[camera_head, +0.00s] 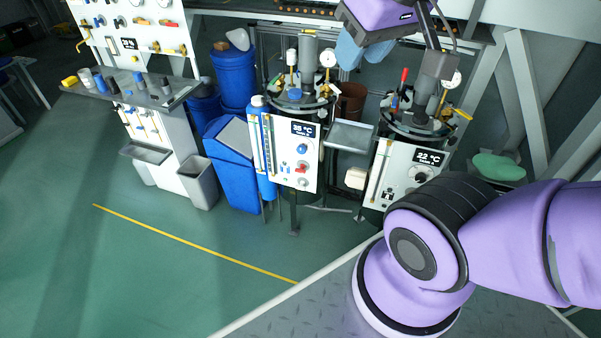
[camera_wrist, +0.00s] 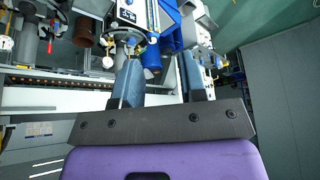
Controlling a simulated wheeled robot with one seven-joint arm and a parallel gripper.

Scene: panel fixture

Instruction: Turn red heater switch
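In the head view, a white panel (camera_head: 294,155) reading 35 °C has a small red switch (camera_head: 301,168) below a blue knob (camera_head: 302,149). A second white panel (camera_head: 402,172) reading 22 °C stands to the right; my arm hides part of its lower right. My gripper (camera_head: 363,50) is at the top, above and behind the panels, well apart from the red switch. In the wrist view my gripper (camera_wrist: 160,65) has its two blue-grey fingers spread with nothing between them. A panel (camera_wrist: 130,12) is cut off by the top edge there, and I cannot make out the red switch in it.
A grey tray (camera_head: 350,136) sits between the two stations. A blue bin (camera_head: 232,165) and a blue barrel (camera_head: 235,80) stand left of the 35 °C panel. Vessels with gauges (camera_head: 328,60) rise behind the panels. The green floor at front left is clear.

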